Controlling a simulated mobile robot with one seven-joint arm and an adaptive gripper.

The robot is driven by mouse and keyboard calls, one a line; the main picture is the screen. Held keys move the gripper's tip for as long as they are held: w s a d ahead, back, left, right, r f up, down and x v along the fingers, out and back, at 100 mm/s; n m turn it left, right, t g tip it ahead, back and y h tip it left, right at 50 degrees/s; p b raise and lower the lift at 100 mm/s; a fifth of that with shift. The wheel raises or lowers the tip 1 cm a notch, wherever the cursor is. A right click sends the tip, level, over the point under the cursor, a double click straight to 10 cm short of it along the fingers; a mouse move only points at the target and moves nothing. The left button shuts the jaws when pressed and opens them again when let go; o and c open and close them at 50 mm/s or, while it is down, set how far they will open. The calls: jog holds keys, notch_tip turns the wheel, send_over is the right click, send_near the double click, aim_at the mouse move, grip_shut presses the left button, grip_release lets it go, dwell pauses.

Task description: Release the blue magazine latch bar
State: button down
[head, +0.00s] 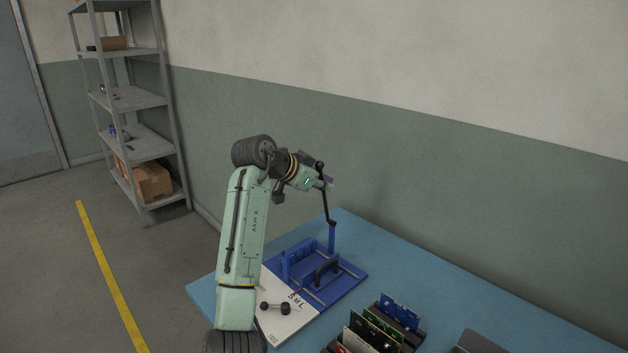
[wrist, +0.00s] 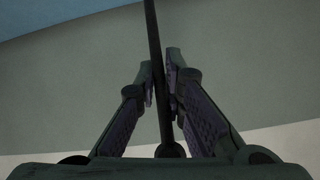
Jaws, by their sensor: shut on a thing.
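A blue magazine fixture (head: 301,266) with a black handle (head: 326,271) and metal rails lies on a blue base plate on the table. A blue post (head: 332,240) stands upright at its far right. A thin dark rod (head: 327,207) rises from the post's top, leaning slightly left, to my gripper (head: 324,183). The rod appears to be the latch bar's lever. In the wrist view, my gripper (wrist: 161,90) is shut on the rod (wrist: 153,35), which runs between both fingers and ends in a dark knob (wrist: 170,150). The exact finger contact is hard to see.
A white sheet (head: 284,312) with a small black dumbbell-shaped part (head: 275,308) lies at the table's left. A rack of circuit boards (head: 378,325) stands at front right. The wall is close behind the blue table (head: 440,282). A shelf (head: 137,98) stands far left.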

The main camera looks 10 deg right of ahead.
jog(key=w+d+g+y, duration=0.2)
jog(key=w+d+y, duration=0.1)
jog(key=d+y, duration=0.1)
jog(key=shift+w+d+r+g, duration=0.3)
jog(key=shift+w+d+g, duration=0.05)
jog(key=shift+g, duration=0.05)
jog(key=shift+f, duration=0.1)
dwell(0.4)
jog(key=c, duration=1.9)
grip_release()
jog(key=shift+o, duration=0.9)
jog(key=v, duration=1.2)
